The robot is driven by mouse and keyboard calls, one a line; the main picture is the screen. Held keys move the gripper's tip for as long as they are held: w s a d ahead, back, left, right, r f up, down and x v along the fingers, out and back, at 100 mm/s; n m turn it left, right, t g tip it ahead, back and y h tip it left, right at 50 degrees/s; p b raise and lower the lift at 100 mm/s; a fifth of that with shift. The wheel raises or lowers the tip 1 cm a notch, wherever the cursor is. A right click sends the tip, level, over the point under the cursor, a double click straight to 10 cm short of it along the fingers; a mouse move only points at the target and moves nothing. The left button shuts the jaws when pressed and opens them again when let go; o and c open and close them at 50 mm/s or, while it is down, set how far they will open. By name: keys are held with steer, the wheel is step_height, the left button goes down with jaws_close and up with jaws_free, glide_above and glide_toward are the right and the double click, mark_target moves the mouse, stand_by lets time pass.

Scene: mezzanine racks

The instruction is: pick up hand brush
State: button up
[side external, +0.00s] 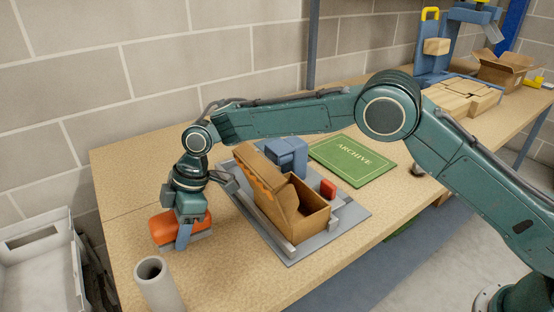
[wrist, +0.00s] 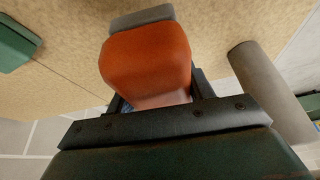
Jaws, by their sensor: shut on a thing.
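The hand brush has an orange body (side external: 166,229) with a grey lower part. It is at the left end of the wooden table in the side external view. In the wrist view the orange brush (wrist: 147,58) fills the upper middle, with a grey edge showing beyond it. My gripper (side external: 184,236) points down over the brush and is shut on it, with a blue-grey finger against its near side. The fingertips are mostly hidden in the wrist view. I cannot tell whether the brush touches the table.
A grey tube (side external: 157,285) stands close by at the table's front edge. An open cardboard box (side external: 305,217) sits on a grey plate to the right, beside a blue device (side external: 287,157). A green ARCHIVE mat (side external: 353,160) lies behind. A grey bin (side external: 40,270) is left of the table.

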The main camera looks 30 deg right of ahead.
steer(key=s, duration=1.5)
steer(key=shift+s, duration=0.15)
